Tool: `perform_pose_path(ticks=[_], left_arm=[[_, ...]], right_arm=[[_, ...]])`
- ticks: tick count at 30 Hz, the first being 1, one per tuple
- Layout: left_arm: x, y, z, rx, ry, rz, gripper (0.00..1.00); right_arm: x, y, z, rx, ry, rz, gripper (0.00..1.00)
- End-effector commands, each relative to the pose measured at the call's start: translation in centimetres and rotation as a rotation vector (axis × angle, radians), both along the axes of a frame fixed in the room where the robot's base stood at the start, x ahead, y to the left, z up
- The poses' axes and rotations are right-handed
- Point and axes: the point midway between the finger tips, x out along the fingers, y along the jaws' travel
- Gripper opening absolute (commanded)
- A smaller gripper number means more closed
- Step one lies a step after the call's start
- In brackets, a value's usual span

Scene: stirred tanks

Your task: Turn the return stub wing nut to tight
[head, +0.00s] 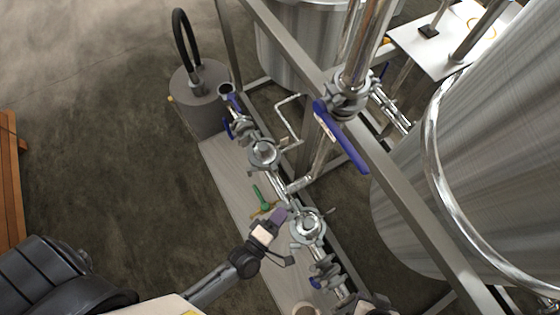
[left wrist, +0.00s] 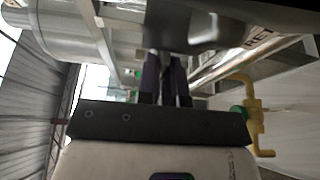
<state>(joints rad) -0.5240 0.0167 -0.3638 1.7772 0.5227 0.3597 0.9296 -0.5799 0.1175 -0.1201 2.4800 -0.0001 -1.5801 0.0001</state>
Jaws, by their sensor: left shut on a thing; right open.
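My left gripper (head: 282,212) reaches in from the lower left to the pipe line beside the lower round fitting (head: 307,227). In the left wrist view its two purple fingers (left wrist: 166,72) are close together, shut on a small metal part, taken to be the return stub wing nut. The nut is mostly hidden between the fingers, so its turn angle cannot be told.
A green-handled valve (head: 262,197) sits close to the left fingers. A blue lever (head: 341,137) and a steel frame beam (head: 400,190) stand above the pipes. A large tank (head: 490,150) fills the right. A grey canister (head: 198,98) stands at the far end. Open floor lies left.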

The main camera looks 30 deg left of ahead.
Motion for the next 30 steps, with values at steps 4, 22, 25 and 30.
perform_pose_path(ticks=[4,22,25,30], left_arm=[[0.01,0.01,-0.01,0.0,0.0,0.0,0.0],[0.05,0.04,-0.32,0.255,-0.151,-0.002,0.0],[0.05,0.11,-0.36,0.338,-0.202,-0.001,0.0],[0.08,0.11,-0.43,0.477,-0.287,-0.001,0.0]], right_arm=[[0.01,0.07,-0.01,0.002,0.0,-0.001,0.43],[0.0,-0.13,-0.21,-0.004,0.0,0.003,0.43],[0.0,-0.21,-0.27,-0.007,0.0,0.005,0.43],[0.0,-0.24,-0.35,-0.008,0.0,0.005,0.43]])
